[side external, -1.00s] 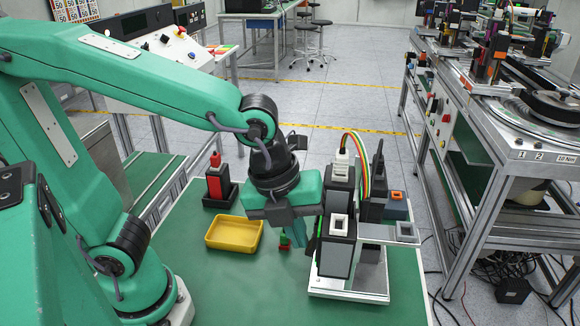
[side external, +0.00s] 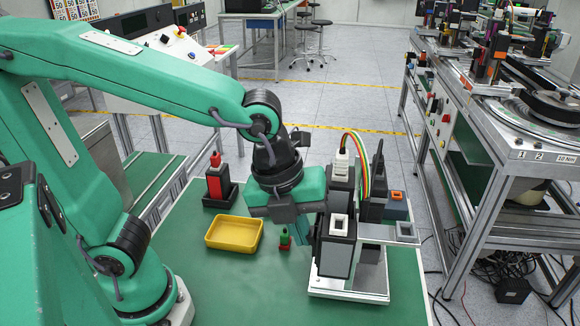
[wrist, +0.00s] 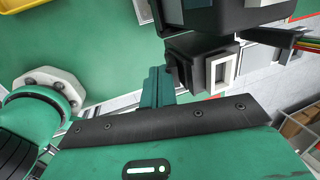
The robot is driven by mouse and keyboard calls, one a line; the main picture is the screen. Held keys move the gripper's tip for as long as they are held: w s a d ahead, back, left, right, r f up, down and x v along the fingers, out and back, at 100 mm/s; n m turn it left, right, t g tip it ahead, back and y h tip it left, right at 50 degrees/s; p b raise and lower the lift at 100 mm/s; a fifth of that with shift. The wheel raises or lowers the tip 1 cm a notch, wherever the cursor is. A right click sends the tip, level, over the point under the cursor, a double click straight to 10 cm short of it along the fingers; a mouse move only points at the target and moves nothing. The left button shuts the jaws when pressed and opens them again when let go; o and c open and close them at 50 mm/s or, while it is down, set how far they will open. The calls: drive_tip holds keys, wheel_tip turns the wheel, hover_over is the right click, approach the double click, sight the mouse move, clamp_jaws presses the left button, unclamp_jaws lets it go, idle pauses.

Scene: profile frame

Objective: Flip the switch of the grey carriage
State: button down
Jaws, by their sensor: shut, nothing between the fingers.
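A dark carriage block with a grey face (side external: 335,256) stands at the front of the profile frame (side external: 345,290). A white-framed switch (side external: 339,228) with a dark middle sits on its top. In the wrist view a white-framed switch (wrist: 222,70) shows on a dark block just right of my fingers. My gripper (side external: 305,222) is left of the front block, close beside it; I cannot tell whether it touches. In the wrist view my gripper (wrist: 157,86) has its green fingers together and empty. Their tips are partly hidden in the side view.
Behind the front block stand a taller block with a white top (side external: 342,165), coloured cables and an orange-and-blue block (side external: 396,205). A yellow tray (side external: 234,234), a small green piece (side external: 285,240) and a red-and-black piece (side external: 216,180) stand left. The front green table is clear.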

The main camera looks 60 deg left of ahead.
drive_tip(key=shift+r, duration=0.35)
idle(0.3)
drive_tip(key=s+a+r, duration=0.6)
drive_tip(key=s+a, duration=0.1)
drive_tip(key=shift+s+a, duration=0.35)
idle(0.5)
drive_tip(key=shift+n, duration=0.3)
drive_tip(key=w+a+f+n+t, duration=0.1)
drive_tip(key=a+n, duration=0.3)
drive_tip(key=n, duration=0.9)
drive_tip(key=w+a+f+n+t+y, duration=0.1)
drive_tip(key=w+a+f+n+t, duration=0.1)
drive_tip(key=n, duration=1.1)
drive_tip(key=w+a+f, duration=0.1)
drive_tip(key=w+a, duration=0.1)
drive_tip(key=shift+a+y, duration=0.3)
